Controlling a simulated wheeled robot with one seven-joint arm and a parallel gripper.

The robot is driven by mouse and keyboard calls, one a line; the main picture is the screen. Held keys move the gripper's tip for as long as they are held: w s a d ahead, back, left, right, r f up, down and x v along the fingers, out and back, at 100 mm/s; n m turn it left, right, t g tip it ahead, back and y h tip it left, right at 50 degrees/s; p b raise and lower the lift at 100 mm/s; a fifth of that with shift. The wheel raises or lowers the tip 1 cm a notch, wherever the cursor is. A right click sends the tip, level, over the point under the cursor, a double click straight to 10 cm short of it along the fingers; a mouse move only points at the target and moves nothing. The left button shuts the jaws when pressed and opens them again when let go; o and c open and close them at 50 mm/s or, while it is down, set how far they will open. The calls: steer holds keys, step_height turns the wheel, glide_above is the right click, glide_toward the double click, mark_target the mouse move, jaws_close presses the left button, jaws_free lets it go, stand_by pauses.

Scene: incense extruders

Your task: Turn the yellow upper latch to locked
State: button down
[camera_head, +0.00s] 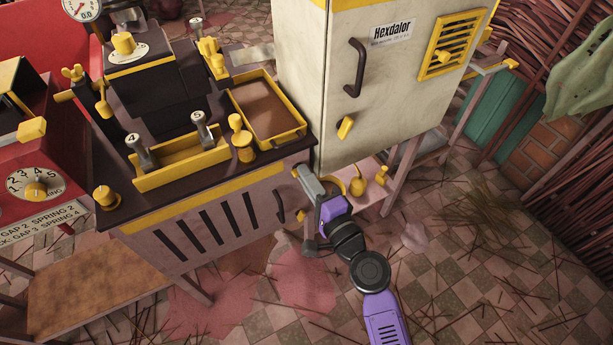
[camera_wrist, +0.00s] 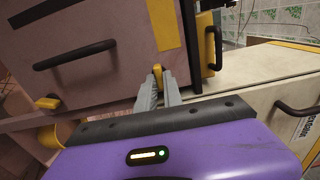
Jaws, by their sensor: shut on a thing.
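The yellow upper latch (camera_wrist: 157,71) shows in the wrist view between the tips of my gripper (camera_wrist: 160,88), on the pink front of the low cabinet (camera_wrist: 110,85). My grey fingers are shut on it and cover most of it, so its exact angle is hard to tell. In the head view my gripper (camera_head: 300,178) reaches the upper right corner of the cabinet front, and the latch is hidden there. A second, lower yellow latch (camera_wrist: 47,103) sits further down the same cabinet, past the dark door handle (camera_wrist: 75,55).
The white Hexdalor cabinet (camera_head: 390,75) stands close to the right of my gripper, with a dark handle (camera_head: 355,68) and its own yellow latch (camera_head: 346,127). A low pink shelf (camera_head: 372,190) with yellow items lies just behind my gripper. The tiled floor (camera_head: 460,270) is open, strewn with sticks.

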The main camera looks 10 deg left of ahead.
steer(key=shift+d, duration=0.1)
steer(key=c, duration=1.5)
jaws_free()
steer(key=v, duration=0.7)
steer(key=shift+s+d, duration=0.2)
steer(key=shift+s, duration=0.1)
